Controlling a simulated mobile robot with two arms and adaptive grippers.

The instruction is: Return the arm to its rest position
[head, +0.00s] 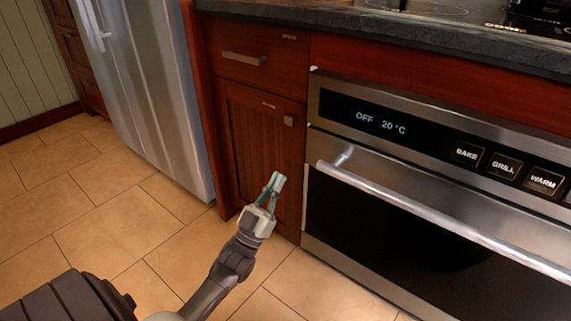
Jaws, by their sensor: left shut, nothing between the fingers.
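My left arm comes in from the bottom of the head view. Its gripper (275,183) is shut and empty. It appears in front of the lower part of a dark red cabinet door (258,150), left of the oven. I cannot tell how far it is from the door. My right gripper is not in view.
An oven (335,219) with a long bar handle (430,216) stands at the right, its door shut and its display reading OFF 20 °C. A drawer (270,67) above the cabinet door is shut. A steel fridge (155,90) stands at the left. Tiled floor (100,210) is clear at the left.

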